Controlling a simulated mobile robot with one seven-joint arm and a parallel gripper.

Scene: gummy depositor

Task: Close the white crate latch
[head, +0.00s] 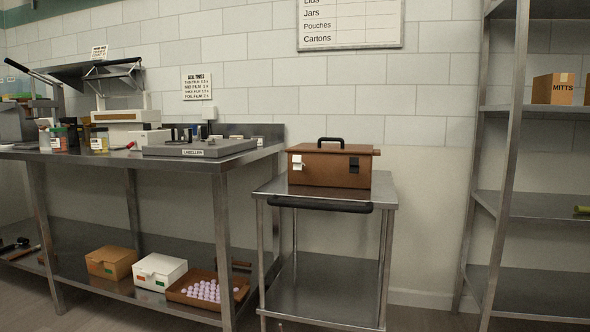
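A brown crate (325,174) with a black top handle (330,142) stands on a small steel cart (383,190). Its lid is down. The white latch (298,161) is on the left of the crate's front face. It looks as if part of it sticks out from the face, but it is too small to be sure whether it is open or closed. A black latch (354,165) is on the right of the same face. My gripper is not in view.
The cart has a black push handle (320,205) at its front edge. A steel workbench (115,157) with a labeller tray (200,149) stands to the left. A steel shelf rack (540,205) stands to the right. Wall shows between cart and rack.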

